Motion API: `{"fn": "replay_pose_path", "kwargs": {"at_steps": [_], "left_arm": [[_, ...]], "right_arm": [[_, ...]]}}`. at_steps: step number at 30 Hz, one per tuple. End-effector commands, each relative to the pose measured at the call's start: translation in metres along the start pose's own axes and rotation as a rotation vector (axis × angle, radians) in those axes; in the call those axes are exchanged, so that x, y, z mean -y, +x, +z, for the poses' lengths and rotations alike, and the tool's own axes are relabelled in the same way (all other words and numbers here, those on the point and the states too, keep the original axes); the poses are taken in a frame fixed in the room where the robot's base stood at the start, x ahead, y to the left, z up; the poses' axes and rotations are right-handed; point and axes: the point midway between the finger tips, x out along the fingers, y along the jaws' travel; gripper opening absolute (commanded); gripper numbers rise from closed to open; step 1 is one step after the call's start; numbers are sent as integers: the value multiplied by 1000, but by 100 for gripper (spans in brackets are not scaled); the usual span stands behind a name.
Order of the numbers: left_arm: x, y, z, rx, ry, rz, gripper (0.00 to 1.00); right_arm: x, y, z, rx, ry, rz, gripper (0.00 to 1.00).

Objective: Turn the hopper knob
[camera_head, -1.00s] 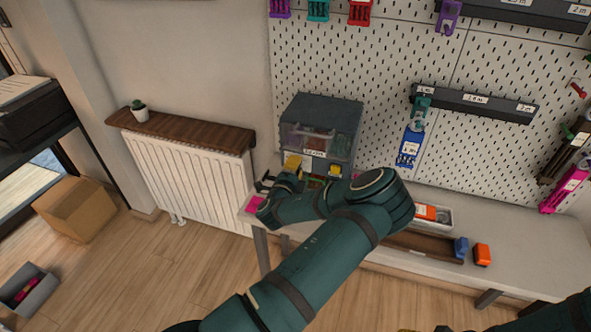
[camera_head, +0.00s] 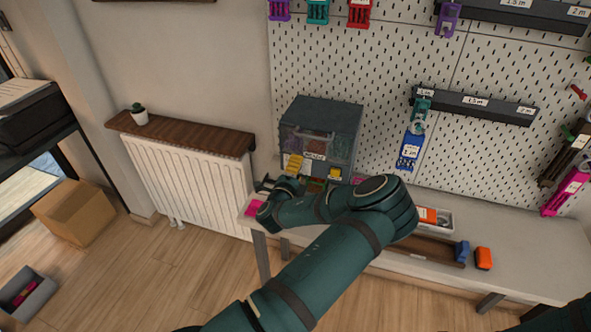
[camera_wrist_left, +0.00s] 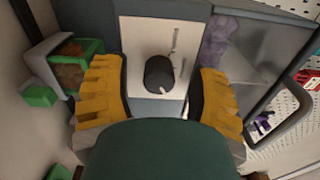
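The hopper (camera_head: 322,112) is a dark grey box with a clear front showing coloured contents, standing at the back left of the bench against the pegboard. In the left wrist view its black round knob (camera_wrist_left: 159,74) sits on a pale plate with a slot beside it. My left gripper (camera_head: 313,169) is at the hopper's lower front. Its yellow fingers are spread, also in the left wrist view (camera_wrist_left: 160,88), one on each side of the knob with visible gaps. My wrist hides the lower part of that view. My right gripper is out of view.
A green-rimmed container (camera_wrist_left: 80,62) is left of the fingers in the wrist view. The bench (camera_head: 535,240) holds a magenta item (camera_head: 254,207), a tray (camera_head: 440,220) and blue and orange pieces (camera_head: 483,258). A radiator (camera_head: 190,185) stands left.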

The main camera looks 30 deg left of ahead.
Motion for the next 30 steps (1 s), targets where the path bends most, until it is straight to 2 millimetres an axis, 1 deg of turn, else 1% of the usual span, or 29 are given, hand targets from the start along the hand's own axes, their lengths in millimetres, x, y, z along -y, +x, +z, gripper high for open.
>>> {"fn": "replay_pose_path", "kwargs": {"at_steps": [7,11,14,21,24,27,30], "left_arm": [[-1,-1,1,2,-1,3,59],[-1,-10,1,3,-1,3,59],[-1,-25,1,3,-1,4,59],[-2,-74,1,4,-1,6,59],[-1,-92,0,3,0,4,59],[-1,-106,0,2,-1,4,59],[-1,-115,0,2,-1,3,59]], "right_arm": [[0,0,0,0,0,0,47],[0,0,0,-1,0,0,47],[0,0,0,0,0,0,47],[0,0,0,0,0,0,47],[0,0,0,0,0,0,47],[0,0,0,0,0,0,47],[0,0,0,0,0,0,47]]}}
